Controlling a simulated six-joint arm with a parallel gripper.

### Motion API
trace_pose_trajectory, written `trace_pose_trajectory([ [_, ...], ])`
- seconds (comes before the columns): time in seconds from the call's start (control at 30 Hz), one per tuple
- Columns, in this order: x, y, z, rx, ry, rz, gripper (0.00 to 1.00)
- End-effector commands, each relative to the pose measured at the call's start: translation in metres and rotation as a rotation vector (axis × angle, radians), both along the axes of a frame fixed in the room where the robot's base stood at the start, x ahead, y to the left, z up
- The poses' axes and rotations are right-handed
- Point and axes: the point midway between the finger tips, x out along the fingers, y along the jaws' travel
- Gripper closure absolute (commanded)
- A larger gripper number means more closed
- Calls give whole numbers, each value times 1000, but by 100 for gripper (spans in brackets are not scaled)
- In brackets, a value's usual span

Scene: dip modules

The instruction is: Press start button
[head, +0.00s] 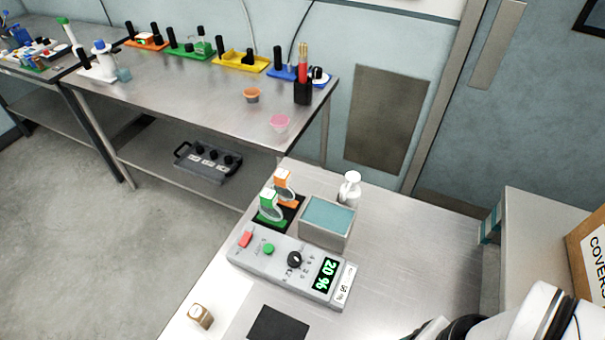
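A grey control box (290,268) sits on the near metal table. I cannot read a start label on any button. Nothing covers the buttons. Part of my white arm shows at the bottom right corner, apart from the box; my gripper's fingers are not in view.
Behind the box stand a teal-filled tray (327,215), a white bottle (349,188) and green and orange tagged items in a black holder (291,213). A small brown block (200,316) and a dark pad (278,324) lie in front. The table's right side is clear.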

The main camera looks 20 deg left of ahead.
Motion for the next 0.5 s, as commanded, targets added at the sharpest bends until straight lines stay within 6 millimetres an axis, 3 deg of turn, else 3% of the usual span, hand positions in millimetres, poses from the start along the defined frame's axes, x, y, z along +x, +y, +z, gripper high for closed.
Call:
trace_pose_trajectory([
  [0.07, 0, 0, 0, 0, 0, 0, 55],
  [0.3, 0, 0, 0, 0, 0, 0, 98],
  [0.5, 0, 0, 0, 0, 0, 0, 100],
])
